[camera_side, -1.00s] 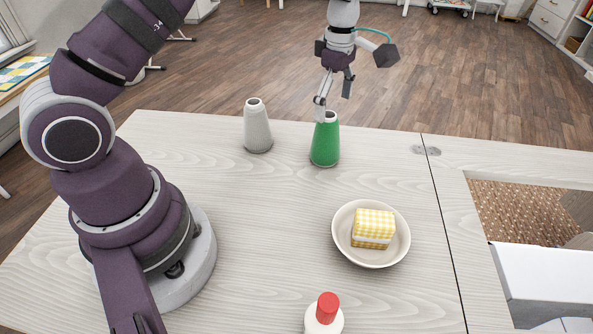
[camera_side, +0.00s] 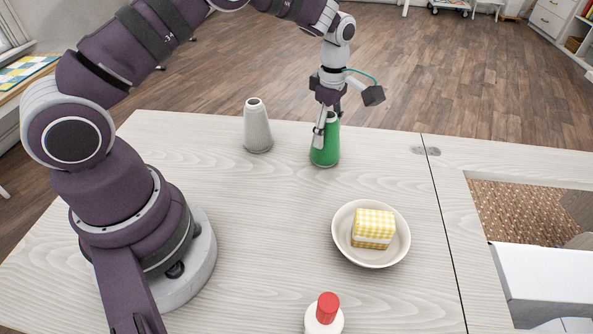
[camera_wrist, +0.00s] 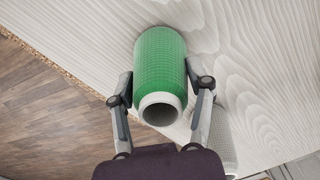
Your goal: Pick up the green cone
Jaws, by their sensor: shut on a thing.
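The green cone (camera_side: 326,150) stands upright on the pale wooden table near its far edge. My gripper (camera_side: 326,130) has come down over it from above, with its fingers on either side of the upper part. In the wrist view the green cone (camera_wrist: 160,68) shows between the two fingers (camera_wrist: 162,82), with its pale open top facing the camera. The fingers are shut on the cone's sides. The cone's base still appears to rest on the table.
A grey-white cone (camera_side: 257,128) stands to the left of the green one. A bowl (camera_side: 343,249) with a yellow checked block (camera_side: 373,229) sits nearer the camera. A red-capped white bottle (camera_side: 325,315) stands at the front. The table's left middle is clear.

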